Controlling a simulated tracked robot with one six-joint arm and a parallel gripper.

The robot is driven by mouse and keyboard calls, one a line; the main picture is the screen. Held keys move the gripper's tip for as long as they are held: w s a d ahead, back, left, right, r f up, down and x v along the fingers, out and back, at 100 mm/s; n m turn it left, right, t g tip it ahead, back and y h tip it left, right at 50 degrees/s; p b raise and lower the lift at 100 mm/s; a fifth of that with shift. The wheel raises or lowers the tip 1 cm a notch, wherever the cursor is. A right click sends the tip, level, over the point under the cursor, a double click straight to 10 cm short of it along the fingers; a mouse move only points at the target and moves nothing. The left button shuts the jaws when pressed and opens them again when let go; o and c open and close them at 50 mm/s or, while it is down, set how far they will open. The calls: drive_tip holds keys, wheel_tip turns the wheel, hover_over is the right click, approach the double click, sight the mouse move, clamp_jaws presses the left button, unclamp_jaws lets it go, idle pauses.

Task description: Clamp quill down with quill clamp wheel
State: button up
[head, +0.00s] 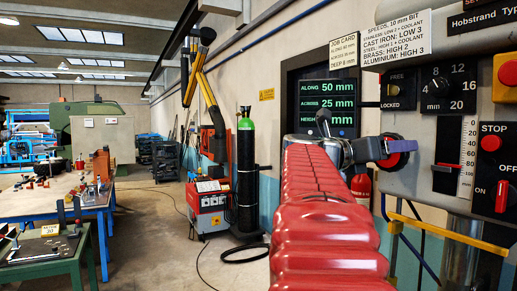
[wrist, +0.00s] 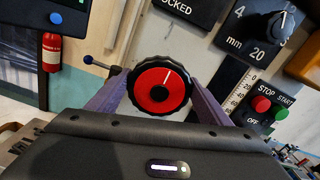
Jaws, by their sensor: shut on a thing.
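The quill clamp wheel (wrist: 160,86) has a red face, a black knurled rim and a white line pointing up and slightly right in the wrist view. It sits on the machine front and shows partly behind my fingers in the head view (head: 402,146). My gripper (head: 385,151) is shut on the wheel, with one purple finger on each side of its rim in the wrist view. A plate marked FREE and LOCKED (head: 398,89) is above the wheel. The quill itself cannot be made out.
A depth dial (head: 448,87), a slider scale (head: 459,155) and a STOP/ON switch panel (head: 492,170) are right of the wheel. A dark readout (head: 327,103) is to its left. A yellow bar (head: 450,232) crosses below. A ball-ended lever (wrist: 95,63) is close to the left finger.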

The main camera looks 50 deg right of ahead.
drive_tip(key=shift+w, duration=0.1)
drive_tip(key=shift+c, duration=1.8)
drive_tip(key=shift+m, duration=0.3)
